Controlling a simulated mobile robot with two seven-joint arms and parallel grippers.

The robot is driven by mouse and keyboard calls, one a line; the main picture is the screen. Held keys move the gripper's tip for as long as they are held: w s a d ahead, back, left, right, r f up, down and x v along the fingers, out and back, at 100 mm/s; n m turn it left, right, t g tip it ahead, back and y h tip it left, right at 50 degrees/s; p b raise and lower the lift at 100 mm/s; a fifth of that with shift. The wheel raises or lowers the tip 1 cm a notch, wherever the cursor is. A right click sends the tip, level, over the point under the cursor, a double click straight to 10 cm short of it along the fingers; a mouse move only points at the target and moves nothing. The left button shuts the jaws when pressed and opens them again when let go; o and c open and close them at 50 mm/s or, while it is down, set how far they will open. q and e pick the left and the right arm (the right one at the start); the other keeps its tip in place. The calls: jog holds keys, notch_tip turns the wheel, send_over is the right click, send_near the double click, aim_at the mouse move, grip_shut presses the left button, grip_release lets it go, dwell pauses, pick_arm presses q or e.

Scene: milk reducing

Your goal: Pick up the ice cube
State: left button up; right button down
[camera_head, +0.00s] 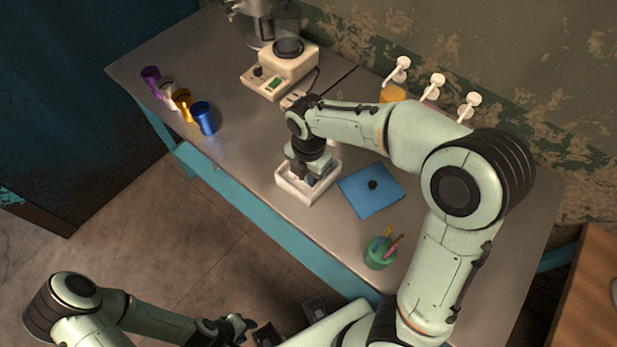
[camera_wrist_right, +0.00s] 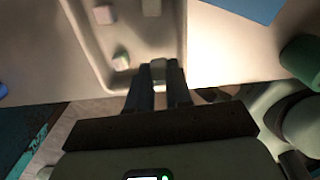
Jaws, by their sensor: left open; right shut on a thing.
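The white tray (camera_head: 296,193) stands near the table's front edge. In the right wrist view the tray (camera_wrist_right: 78,40) holds pale ice cubes: one at the upper left (camera_wrist_right: 103,14), one lower (camera_wrist_right: 121,60), and one at the top (camera_wrist_right: 151,7). My right gripper (camera_wrist_right: 159,80) reaches down into the tray at its near end. It is shut on another ice cube (camera_wrist_right: 158,68), partly hidden between the fingers. In the head view the right gripper (camera_head: 310,178) hides that cube. My left gripper (camera_head: 290,323) is open and empty, low in the head view, off the table.
Purple, silver, gold and blue cups (camera_head: 203,118) stand at the left. A hot-plate device (camera_head: 281,70) is behind. Right of the tray lie a blue pad (camera_head: 366,196) with a small dark object and a green pen cup (camera_head: 380,253). White fixtures (camera_head: 433,88) stand at the back.

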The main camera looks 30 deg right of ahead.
pick_arm(q)
jog(key=w+r+p, duration=0.2)
jog(key=r, duration=0.1)
jog(key=shift+w+r+p, duration=0.2)
jog(key=shift+r+p, duration=0.05)
jog(key=shift+p, duration=0.05)
pick_arm(e)
notch_tip(320, 180, up, 17)
pick_arm(q)
jog(key=shift+w, duration=0.1)
pick_arm(e)
jog(key=shift+w, duration=0.15)
dwell(0.4)
